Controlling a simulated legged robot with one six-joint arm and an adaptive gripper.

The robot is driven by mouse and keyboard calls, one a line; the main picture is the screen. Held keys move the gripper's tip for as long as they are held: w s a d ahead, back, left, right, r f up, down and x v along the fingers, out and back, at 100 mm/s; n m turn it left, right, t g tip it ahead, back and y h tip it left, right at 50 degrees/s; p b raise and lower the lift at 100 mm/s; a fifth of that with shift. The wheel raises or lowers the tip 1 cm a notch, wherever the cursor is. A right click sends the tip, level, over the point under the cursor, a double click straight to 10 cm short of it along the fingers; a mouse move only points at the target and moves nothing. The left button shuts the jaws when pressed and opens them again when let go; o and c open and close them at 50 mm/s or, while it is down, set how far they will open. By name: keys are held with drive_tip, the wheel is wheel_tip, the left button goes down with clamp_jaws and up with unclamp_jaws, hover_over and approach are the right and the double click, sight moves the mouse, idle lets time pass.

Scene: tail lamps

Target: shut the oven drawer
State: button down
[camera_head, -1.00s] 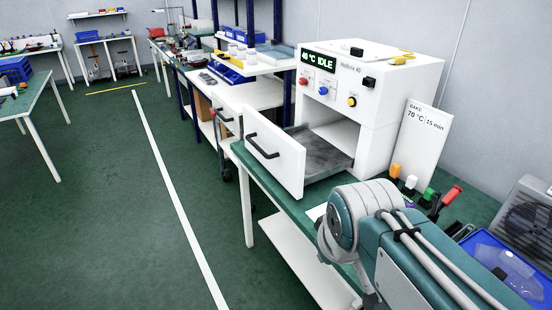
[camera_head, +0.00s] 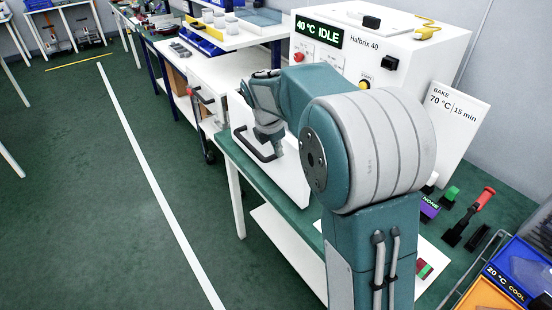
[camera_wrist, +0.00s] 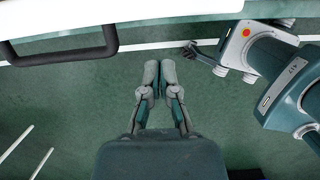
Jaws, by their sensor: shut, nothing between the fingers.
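The white oven (camera_head: 418,62) stands on the green-topped bench, and its display reads 40 °C IDLE. Its drawer (camera_head: 292,182) stands out from the oven body, with a dark bar handle (camera_head: 240,142) on the white front. My arm hides most of the drawer's inside. My gripper (camera_head: 268,150) is shut and empty, pointing down by the drawer front near the handle. In the wrist view my gripper's fingertips (camera_wrist: 158,68) are together over the floor. There the handle (camera_wrist: 70,52) lies to the upper left, apart from the fingers, below the drawer's white edge (camera_wrist: 60,12).
A BAKE card (camera_head: 452,125) leans against the oven's right side. A red-handled tool (camera_head: 484,200) and a blue bin (camera_head: 520,265) are at the right. A side bench (camera_head: 235,75) with trays stands behind. The floor to the left is clear.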

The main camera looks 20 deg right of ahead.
drive_tip(key=x, duration=1)
drive_tip(key=shift+w+f, duration=0.2)
drive_tip(key=shift+w, duration=0.1)
drive_tip(key=shift+d, duration=0.2)
drive_tip(key=w+d, duration=0.2)
drive_tip(key=d, duration=0.5)
drive_tip(key=w+d, duration=0.3)
drive_tip(key=d, duration=0.5)
drive_tip(key=w+d, duration=0.2)
drive_tip(key=d, duration=0.5)
drive_tip(key=shift+w+d, duration=0.2)
drive_tip(key=shift+r, duration=0.1)
